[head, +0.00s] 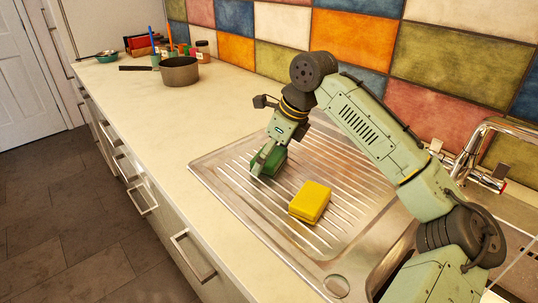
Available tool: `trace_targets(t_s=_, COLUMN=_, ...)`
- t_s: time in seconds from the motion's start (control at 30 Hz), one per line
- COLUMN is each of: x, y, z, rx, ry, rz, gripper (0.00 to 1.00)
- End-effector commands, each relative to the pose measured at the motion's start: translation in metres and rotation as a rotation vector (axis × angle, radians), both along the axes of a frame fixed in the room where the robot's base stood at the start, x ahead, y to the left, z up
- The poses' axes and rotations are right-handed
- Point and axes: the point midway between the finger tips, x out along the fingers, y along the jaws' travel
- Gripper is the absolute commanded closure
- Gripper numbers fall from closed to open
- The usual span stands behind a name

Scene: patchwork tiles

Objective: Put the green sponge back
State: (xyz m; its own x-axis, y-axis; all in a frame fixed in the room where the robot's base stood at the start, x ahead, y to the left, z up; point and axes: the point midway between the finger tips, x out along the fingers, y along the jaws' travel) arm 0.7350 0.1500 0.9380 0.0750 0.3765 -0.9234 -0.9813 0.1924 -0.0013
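The green sponge (275,163) is on or just above the ribbed metal drainboard (233,164), near its far left part. My gripper (267,158) points down at the sponge, with one finger against or just in front of its near side. The other finger is mostly hidden, so I cannot tell if the grip is closed on it. A yellow sponge (311,201) lies flat on the drainboard, nearer and to the right, apart from my gripper.
A brown saucepan (180,72) stands farther back on the pale counter (165,115), with jars (203,50) and a teal bowl (106,57) behind it. A tap (481,160) and the sink are at right. The counter left of the drainboard is clear.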

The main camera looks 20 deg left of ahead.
Motion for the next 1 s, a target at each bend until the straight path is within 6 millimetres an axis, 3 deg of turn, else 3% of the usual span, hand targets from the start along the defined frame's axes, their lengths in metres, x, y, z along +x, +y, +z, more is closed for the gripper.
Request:
trace_targets(t_s=0.17, x=0.000, y=-0.004, z=0.013, rx=0.002, ry=-0.003, rz=-0.002, gripper=0.04)
trace_targets(t_s=0.63, x=-0.008, y=-0.038, z=0.099, rx=0.002, ry=-0.001, rz=0.000, gripper=0.04)
trace_targets(t_s=0.8, x=-0.009, y=-0.044, z=0.112, rx=0.001, ry=-0.001, rz=0.000, gripper=0.04)
trace_targets(t_s=1.0, x=-0.009, y=-0.045, z=0.114, rx=0.000, ry=0.000, rz=0.000, gripper=0.04)
